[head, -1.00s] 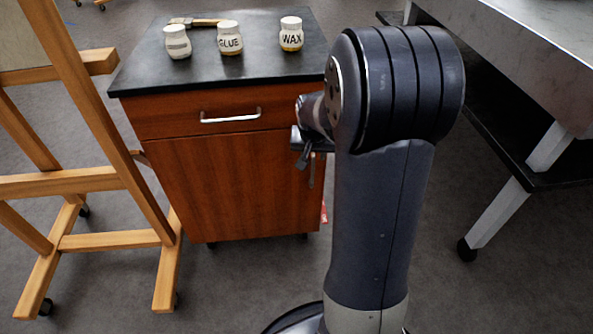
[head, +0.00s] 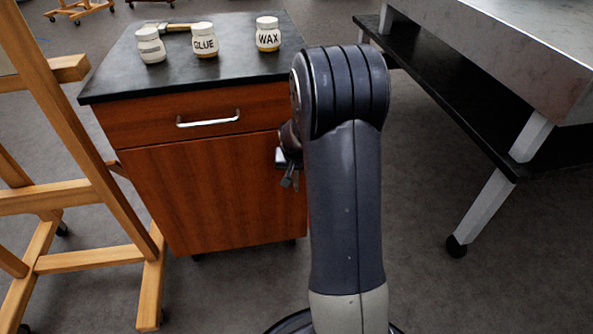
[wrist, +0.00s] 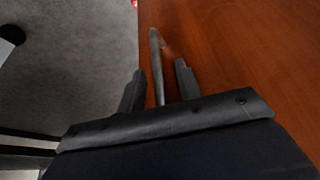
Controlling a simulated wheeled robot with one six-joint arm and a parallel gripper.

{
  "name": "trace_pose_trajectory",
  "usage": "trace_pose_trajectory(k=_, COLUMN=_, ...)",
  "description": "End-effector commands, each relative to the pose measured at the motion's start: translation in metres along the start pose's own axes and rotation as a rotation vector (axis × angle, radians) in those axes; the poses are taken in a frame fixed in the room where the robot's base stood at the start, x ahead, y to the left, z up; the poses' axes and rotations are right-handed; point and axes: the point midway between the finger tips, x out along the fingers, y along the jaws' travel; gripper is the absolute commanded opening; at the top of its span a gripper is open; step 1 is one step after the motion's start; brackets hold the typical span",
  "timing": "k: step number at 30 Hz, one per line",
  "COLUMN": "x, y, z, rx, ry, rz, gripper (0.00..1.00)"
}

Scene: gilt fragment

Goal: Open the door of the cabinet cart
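The cabinet cart has a black top (head: 215,65) and a reddish-brown wooden door (head: 205,195) under a drawer (head: 195,115). The door looks shut in the head view. My gripper (head: 290,178) is at the door's upper right edge there, partly hidden by my arm. In the wrist view my gripper (wrist: 159,84) is open, with one finger on each side of the metal door handle (wrist: 154,48). The fingers are apart, and I see no clear contact with the handle. The door face (wrist: 240,50) fills the right of that view. My arm hides the handle in the head view.
Three jars, including glue (head: 204,40) and wax (head: 267,35), and a brush (head: 172,27) are on the cart top. A wooden easel (head: 75,135) stands close on the left. A table with a black lower shelf (head: 450,105) is on the right. Grey floor lies between.

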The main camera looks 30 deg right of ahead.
Motion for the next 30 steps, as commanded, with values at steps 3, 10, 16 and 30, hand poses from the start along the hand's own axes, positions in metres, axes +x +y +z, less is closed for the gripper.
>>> trace_pose_trajectory(k=3, x=-0.0002, y=-0.0001, z=0.0001, rx=0.000, ry=0.000, rz=0.000, gripper=0.28)
trace_pose_trajectory(k=10, x=-0.0003, y=-0.0001, z=0.0002, rx=0.000, ry=0.000, rz=0.000, gripper=0.09)
trace_pose_trajectory(k=16, x=-0.0003, y=-0.0001, z=0.0002, rx=-0.001, ry=0.000, rz=0.000, gripper=0.00)
trace_pose_trajectory(k=30, x=-0.0012, y=0.0007, z=0.0044, rx=0.005, ry=-0.001, rz=0.002, gripper=0.00)
